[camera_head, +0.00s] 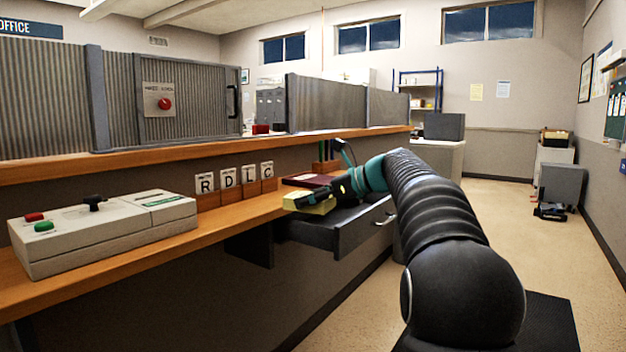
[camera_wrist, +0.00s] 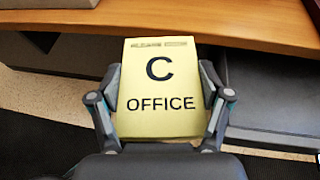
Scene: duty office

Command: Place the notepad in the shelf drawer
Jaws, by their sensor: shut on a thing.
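The yellow notepad (camera_wrist: 160,119), marked "C OFFICE", is held between the two fingers of my gripper (camera_wrist: 160,80), which is shut on its sides. In the head view the notepad (camera_head: 310,204) is at the front edge of the wooden shelf, above the left part of the dark drawer. My gripper (camera_head: 332,193) reaches there from the right. The shelf drawer (camera_head: 350,232) is pulled out from under the shelf, with a metal handle at its right. Its inside is mostly hidden by my arm and the notepad. The drawer (camera_wrist: 272,100) also shows right of the notepad in the wrist view.
The wooden shelf (camera_head: 222,222) carries a control box (camera_head: 105,235) at left and letter cards R, D, L, C (camera_head: 228,179). A dark red book-like object (camera_head: 307,181) lies behind the notepad. Open floor (camera_head: 505,215) is at right.

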